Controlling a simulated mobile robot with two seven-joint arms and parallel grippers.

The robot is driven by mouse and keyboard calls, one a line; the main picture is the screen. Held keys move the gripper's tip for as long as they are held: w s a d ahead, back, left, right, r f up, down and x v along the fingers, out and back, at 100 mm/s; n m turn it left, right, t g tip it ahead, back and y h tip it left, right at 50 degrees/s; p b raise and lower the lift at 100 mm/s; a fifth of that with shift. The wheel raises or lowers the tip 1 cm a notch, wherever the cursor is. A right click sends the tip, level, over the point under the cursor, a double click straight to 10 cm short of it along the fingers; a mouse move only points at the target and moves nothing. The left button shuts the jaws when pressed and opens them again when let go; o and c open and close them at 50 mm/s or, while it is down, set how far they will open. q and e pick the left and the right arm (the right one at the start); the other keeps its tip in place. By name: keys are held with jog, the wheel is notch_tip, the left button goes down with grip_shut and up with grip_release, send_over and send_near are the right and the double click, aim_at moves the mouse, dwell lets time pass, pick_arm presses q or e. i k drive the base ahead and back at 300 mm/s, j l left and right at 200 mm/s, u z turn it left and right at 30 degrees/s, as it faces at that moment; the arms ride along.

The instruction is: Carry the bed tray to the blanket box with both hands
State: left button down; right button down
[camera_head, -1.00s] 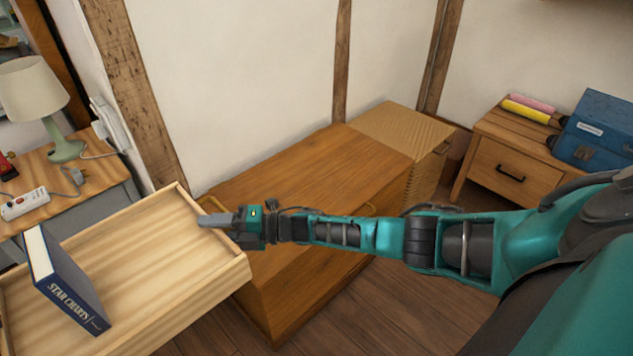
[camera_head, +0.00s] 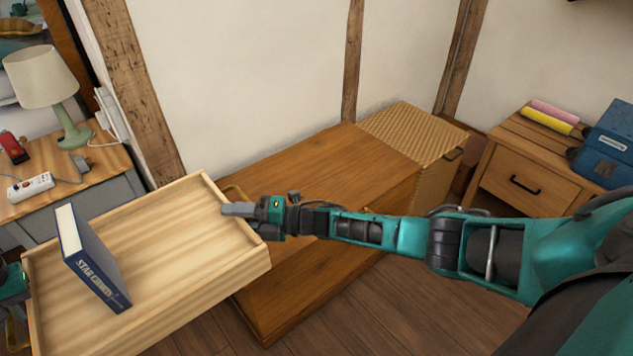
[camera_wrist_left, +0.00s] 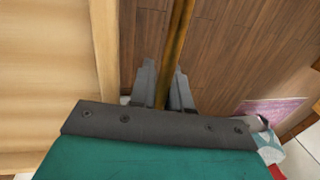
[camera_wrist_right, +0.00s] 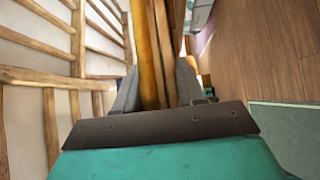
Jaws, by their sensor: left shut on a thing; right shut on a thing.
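The bed tray (camera_head: 190,291) is a pale wooden tray with raised sides, held up at the left in the head view. A dark blue "Star Charts" book (camera_head: 95,262) stands on edge in it. My right gripper (camera_head: 238,210) is at the tray's right end; in the right wrist view its fingers (camera_wrist_right: 155,85) close on a brass-coloured handle (camera_wrist_right: 150,50). My left gripper (camera_wrist_left: 165,85) is shut on the tray's other handle (camera_wrist_left: 177,45); only part of it shows at the head view's left edge. The blanket box (camera_head: 330,170) is a brown wooden chest behind and right of the tray.
A woven hamper (camera_head: 420,135) adjoins the box's right end. A nightstand (camera_head: 530,165) with rolls and a blue case (camera_head: 607,145) stands at right. A table with a lamp (camera_head: 45,85) and power strip (camera_head: 30,186) is at left. The box's top looks bare.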

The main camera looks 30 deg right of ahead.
aim_at(318, 188)
jog(key=k+l, duration=0.1)
jog(key=l, duration=1.65)
jog(key=k+l, duration=0.15)
jog(key=l, duration=0.75)
